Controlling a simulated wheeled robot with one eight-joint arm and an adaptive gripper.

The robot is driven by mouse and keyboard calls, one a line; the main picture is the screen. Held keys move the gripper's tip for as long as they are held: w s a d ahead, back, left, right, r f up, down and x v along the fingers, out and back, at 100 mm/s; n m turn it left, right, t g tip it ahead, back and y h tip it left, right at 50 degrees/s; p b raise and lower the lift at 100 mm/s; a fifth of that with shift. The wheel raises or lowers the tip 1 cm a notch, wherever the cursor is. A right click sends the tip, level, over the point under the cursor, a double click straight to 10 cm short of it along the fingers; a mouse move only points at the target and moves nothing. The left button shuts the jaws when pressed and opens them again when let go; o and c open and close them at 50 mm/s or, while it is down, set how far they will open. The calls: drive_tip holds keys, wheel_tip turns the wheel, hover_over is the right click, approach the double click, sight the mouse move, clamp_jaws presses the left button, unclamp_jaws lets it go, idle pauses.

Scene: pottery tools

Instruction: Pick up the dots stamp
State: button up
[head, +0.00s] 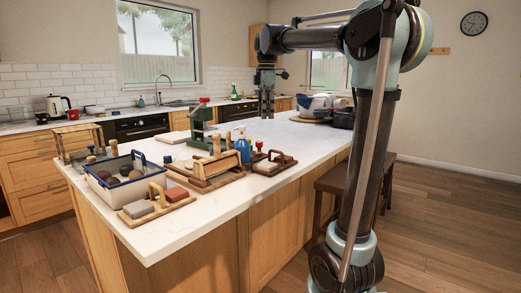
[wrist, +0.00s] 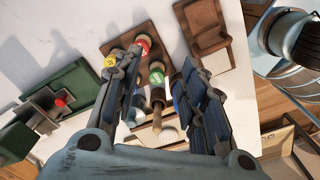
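In the wrist view, several stamps with round coloured caps stand in a wooden holder (wrist: 158,22) between my fingers. A yellow cap (wrist: 110,62) is beside the left finger, a red cap (wrist: 143,42) is at the top, and a green cap (wrist: 157,77) is in the middle. Their stamping faces are hidden, so I cannot tell which is the dots stamp. My gripper (wrist: 152,66) is open, with no stamp clamped. In the head view, my gripper (head: 266,112) hangs pointing down above the counter.
A green press (head: 202,122), blue spray bottle (head: 242,147), and blue-rimmed bin (head: 105,186) share the white counter (head: 185,228) with wooden tools. The press also shows at left in the wrist view (wrist: 75,90). Counter near the front edge is bare.

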sight(259, 142)
drive_tip(key=w+a+n, duration=0.2)
drive_tip(key=w+a, duration=0.1)
drive_tip(key=f, duration=0.9)
drive_tip(key=shift+w+d+f, duration=0.15)
drive_tip(key=shift+w+f, duration=0.05)
drive_tip(key=shift+f, duration=0.2)
drive_tip(key=shift+s+f, duration=0.2)
drive_tip(key=shift+f, duration=2.8)
drive_tip(key=shift+c, duration=0.3)
drive_tip(key=c, duration=0.7)
